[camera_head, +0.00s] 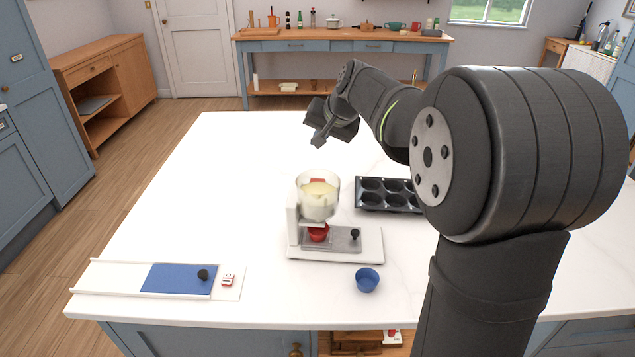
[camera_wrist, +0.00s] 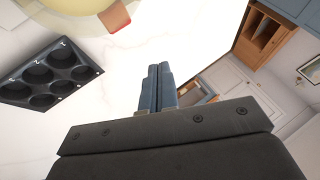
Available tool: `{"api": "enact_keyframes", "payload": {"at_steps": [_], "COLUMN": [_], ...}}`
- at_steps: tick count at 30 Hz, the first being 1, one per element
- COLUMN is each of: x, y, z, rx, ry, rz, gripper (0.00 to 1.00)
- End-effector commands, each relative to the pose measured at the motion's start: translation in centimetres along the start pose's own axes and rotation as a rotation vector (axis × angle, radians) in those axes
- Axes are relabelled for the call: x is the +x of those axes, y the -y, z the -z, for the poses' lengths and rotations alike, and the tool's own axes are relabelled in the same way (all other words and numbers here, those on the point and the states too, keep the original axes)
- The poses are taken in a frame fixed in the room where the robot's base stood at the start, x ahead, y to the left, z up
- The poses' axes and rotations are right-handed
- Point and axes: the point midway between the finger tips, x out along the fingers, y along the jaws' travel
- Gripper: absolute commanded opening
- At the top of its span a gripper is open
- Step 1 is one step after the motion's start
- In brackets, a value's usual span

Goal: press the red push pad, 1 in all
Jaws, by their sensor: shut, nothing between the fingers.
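A white dispenser (camera_head: 293,222) with a clear bowl of pale yellow contents stands mid-table in the head view. A red part (camera_head: 318,181) shows at the back of its bowl, partly hidden; the wrist view shows a red block (camera_wrist: 114,18) beside the bowl's edge at the top. I cannot tell for certain that this is the push pad. Another red piece (camera_head: 319,234), cup-like, sits under the bowl. My gripper (camera_head: 318,141) is shut and empty, above the table behind the dispenser and apart from it. Its closed fingers (camera_wrist: 159,72) show in the wrist view.
A black muffin tin (camera_head: 385,209) with numbered hollows lies right of the dispenser. A blue cup (camera_head: 367,281) stands in front. A white tray with a blue sliding panel (camera_head: 178,279) and black knob lies front left. The table's left and back areas are clear.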

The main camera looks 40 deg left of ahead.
Motion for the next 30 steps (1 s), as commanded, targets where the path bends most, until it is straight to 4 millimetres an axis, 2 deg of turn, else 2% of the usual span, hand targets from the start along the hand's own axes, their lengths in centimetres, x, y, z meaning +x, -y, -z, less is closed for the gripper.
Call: {"api": "enact_keyframes", "payload": {"at_steps": [11, 30], "x": [0.3, 6.4], "y": [-0.2, -3.4], "z": [-0.2, -3.5], "rx": [0.0, 0.0], "ry": [0.001, 0.001], "rz": [-0.001, -0.001], "gripper": [0.0, 0.0]}}
